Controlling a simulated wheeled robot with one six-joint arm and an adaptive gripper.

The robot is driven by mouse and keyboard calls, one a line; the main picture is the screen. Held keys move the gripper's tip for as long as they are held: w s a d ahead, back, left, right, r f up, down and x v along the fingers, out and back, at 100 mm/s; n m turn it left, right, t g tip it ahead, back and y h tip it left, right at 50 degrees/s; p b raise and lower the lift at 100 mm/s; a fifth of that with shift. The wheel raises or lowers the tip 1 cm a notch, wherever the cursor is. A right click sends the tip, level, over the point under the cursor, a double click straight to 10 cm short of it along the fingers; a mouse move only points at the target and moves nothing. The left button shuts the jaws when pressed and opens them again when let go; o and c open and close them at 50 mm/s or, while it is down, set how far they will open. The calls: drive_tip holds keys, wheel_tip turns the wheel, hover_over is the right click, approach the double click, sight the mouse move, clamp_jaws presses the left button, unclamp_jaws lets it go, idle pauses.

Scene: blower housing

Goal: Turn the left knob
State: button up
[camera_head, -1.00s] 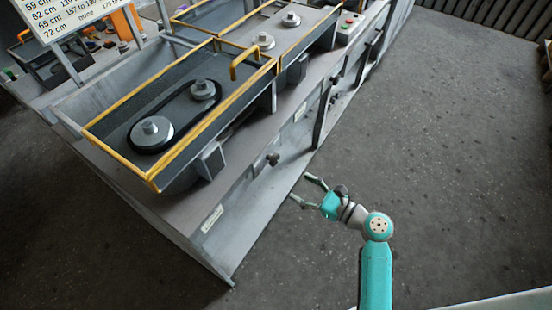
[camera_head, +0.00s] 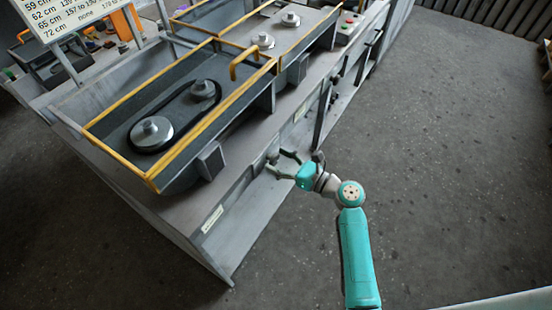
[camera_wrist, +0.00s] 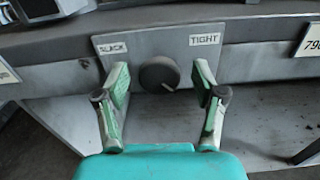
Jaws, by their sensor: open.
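The dark round knob (camera_wrist: 159,74) sits on a grey plate (camera_wrist: 180,48) between the labels SLACK at left and TIGHT at right. A light mark on its face points to the lower right. In the head view the knob (camera_head: 272,157) shows small on the machine's front, by my fingertips. My gripper (camera_wrist: 162,72) is open, with one green-padded finger on each side of the knob and a gap visible on both sides. In the head view my gripper (camera_head: 277,162) reaches the machine's front from the right.
The grey machine bench (camera_head: 185,212) carries a yellow-railed tray (camera_head: 112,150) with a belt around two pulleys above the knob. Another labelled plate (camera_wrist: 311,42) is at the right of the wrist view. The floor (camera_head: 450,150) to the right is clear.

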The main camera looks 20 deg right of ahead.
drive_tip(key=shift+w+a, duration=0.35)
drive_tip(key=shift+w, duration=0.1)
drive_tip(key=c, duration=1.1)
drive_tip(key=shift+c, duration=0.2)
drive_tip(key=shift+n, duration=0.4)
